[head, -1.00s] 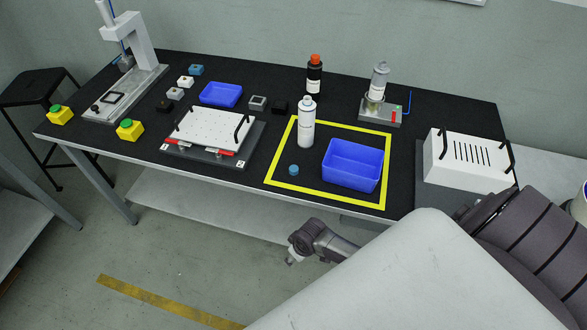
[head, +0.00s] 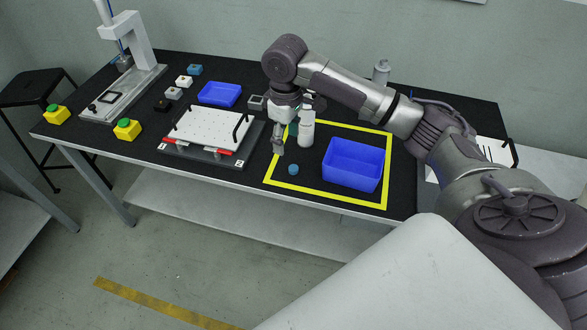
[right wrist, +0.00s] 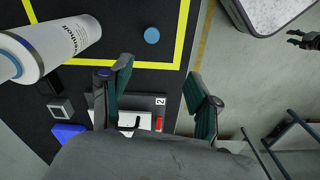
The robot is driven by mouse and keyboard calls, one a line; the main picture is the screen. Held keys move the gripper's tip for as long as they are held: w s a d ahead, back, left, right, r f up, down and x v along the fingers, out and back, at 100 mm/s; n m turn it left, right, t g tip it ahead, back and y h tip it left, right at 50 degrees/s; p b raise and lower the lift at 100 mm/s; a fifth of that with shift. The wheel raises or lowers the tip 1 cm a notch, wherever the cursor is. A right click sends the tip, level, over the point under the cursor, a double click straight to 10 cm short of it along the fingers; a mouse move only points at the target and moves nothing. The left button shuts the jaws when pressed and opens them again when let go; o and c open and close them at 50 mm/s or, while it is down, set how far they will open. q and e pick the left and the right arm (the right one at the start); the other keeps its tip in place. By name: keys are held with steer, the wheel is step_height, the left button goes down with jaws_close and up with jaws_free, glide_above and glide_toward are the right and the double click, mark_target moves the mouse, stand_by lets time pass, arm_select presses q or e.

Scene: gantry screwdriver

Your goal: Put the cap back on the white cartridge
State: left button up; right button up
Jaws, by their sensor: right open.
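The white cartridge (head: 307,130) stands upright inside the yellow-outlined area, its upper part partly hidden by my right arm. In the right wrist view it (right wrist: 60,42) is large at the upper left, with a blue ring near its end. The small round blue cap (head: 293,169) lies on the black table in front of the cartridge; it also shows in the right wrist view (right wrist: 152,35). My right gripper (head: 279,144) is open and empty, above the table left of the cartridge. Its spread fingers (right wrist: 160,72) are apart from the cap. A small dark gripper-like part (right wrist: 304,39) shows at the right edge.
A blue bin (head: 353,166) stands right of the cartridge. A white perforated plate fixture (head: 208,130) is to the left. Bare table surrounds the cap.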

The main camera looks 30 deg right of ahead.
steer(key=shift+w+d+r, duration=0.2)
steer(key=shift+d+r, duration=0.65)
steer(key=shift+r, duration=0.25)
glide_above(293, 168)
step_height(293, 168, down, 9)
steer(key=shift+w+a+r, duration=0.1)
steer(key=shift+w+r, duration=0.05)
step_height(293, 168, down, 5)
steer(key=shift+f, duration=0.15)
steer(key=c, duration=0.8)
